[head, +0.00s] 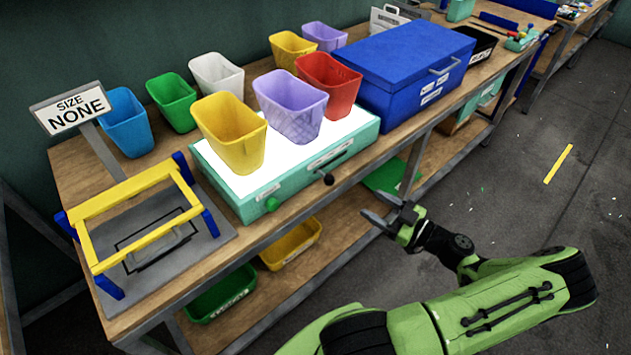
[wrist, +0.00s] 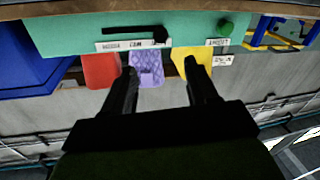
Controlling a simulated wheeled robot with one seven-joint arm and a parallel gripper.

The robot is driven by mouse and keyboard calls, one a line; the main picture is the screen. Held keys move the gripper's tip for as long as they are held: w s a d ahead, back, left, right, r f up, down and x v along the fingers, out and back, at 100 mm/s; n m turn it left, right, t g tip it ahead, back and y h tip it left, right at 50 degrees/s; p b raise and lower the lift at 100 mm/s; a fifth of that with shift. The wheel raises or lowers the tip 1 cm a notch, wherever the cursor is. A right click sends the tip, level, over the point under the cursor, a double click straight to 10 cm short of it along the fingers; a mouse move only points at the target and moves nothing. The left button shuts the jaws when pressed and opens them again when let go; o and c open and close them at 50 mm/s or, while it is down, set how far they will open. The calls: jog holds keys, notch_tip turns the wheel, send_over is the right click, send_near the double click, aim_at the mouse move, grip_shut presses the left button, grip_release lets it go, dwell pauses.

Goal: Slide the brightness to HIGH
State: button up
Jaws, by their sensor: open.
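The brightness slider is a black knob (head: 328,179) on the teal front of the light box (head: 300,183). In the wrist view the knob (wrist: 160,35) sits at the right end of a dark horizontal slot (wrist: 125,31). White labels (wrist: 133,45) lie along the slot's edge; I cannot read HIGH on them. My gripper (head: 371,203) is open and empty, in front of the box and to the right of the knob in the head view. In the wrist view the open fingers (wrist: 160,68) are apart from the knob, which lies between and beyond them.
A green round knob (head: 272,204) is on the same front panel. Yellow, purple and red bins stand on the lit top. A blue lidded box (head: 400,70) stands to the right, a yellow-framed press (head: 135,215) to the left. Space before the bench is free.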

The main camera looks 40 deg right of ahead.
aim_at(329, 179)
jog(key=x, duration=1.5)
jog(key=shift+a+b, duration=0.1)
jog(key=shift+b, duration=0.3)
jog(key=shift+c, duration=0.3)
grip_shut()
